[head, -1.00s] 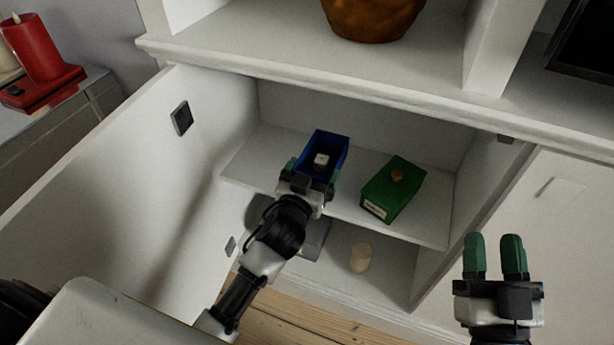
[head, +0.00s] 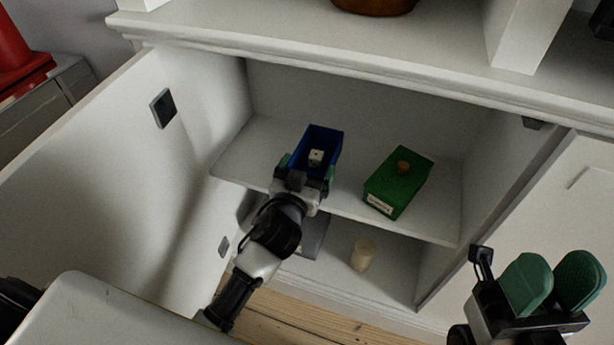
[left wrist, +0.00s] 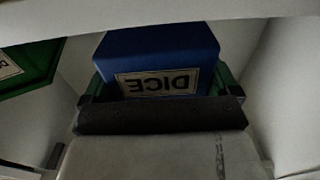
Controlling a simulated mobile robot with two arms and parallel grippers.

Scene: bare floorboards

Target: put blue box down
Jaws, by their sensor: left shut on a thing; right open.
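The blue box (head: 325,140) is an open-topped box with a white die inside, at the upper shelf of the open cabinet in the head view. My left gripper (head: 307,176) is shut on its near end. In the left wrist view the blue box (left wrist: 160,62) shows a DICE label, upside down, between the green fingers. I cannot tell whether its underside touches the shelf (head: 349,198). My right gripper (head: 552,284) is open and empty at the lower right, in front of the cabinet.
A green box (head: 398,183) with a brown object on top stands right of the blue box on the same shelf. A cream cylinder (head: 363,254) stands on the level below. The open cabinet door (head: 110,190) is at the left. Bare shelf lies between the boxes.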

